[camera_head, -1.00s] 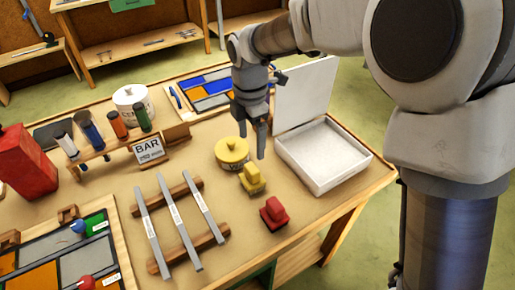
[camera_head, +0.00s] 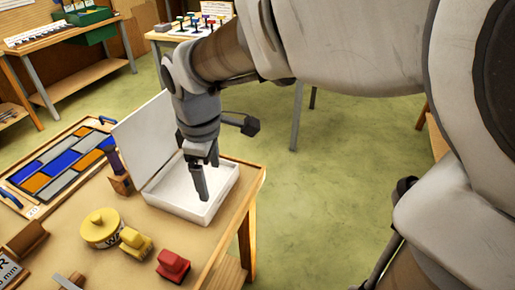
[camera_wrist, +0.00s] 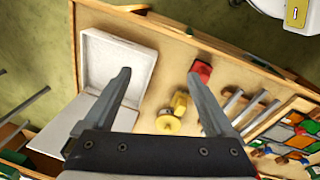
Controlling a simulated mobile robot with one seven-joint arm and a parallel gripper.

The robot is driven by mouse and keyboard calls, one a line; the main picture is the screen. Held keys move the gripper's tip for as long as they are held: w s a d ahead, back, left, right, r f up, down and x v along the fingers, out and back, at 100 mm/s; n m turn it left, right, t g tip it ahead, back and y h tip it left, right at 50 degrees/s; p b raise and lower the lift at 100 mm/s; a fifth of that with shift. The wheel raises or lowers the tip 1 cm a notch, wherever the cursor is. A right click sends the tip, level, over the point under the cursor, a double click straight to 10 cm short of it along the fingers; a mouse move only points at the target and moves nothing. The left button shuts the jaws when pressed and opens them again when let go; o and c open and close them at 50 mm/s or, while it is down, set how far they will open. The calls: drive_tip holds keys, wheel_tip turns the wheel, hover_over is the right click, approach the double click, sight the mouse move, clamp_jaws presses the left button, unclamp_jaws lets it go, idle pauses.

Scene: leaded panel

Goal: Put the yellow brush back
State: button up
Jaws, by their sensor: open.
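The yellow brush (camera_head: 135,243), a block with a raised grip, sits on the table beside the yellow tin (camera_head: 100,228) and the red brush (camera_head: 173,266). In the wrist view the yellow brush (camera_wrist: 180,104) shows beyond the fingers, between them. My gripper (camera_head: 202,180) points down over the open white box (camera_head: 222,198), away from the yellow brush. In the wrist view its two fingers (camera_wrist: 158,73) are spread with nothing between them. The box's tray looks empty where it shows; my gripper hides part of it.
The box's raised lid (camera_head: 138,135) stands at its back left. A wooden block (camera_head: 121,185) with a purple handle is beside it. A leaded panel (camera_head: 60,172) lies at the left. Metal bars lie near the front. Floor is open beyond the table's right edge.

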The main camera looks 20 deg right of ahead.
drive_tip(key=s+d+r+m+t, duration=0.4)
drive_tip(key=s+d+r+m, duration=0.1)
drive_tip(key=s+d+m, duration=0.6)
drive_tip(key=shift+m, duration=1)
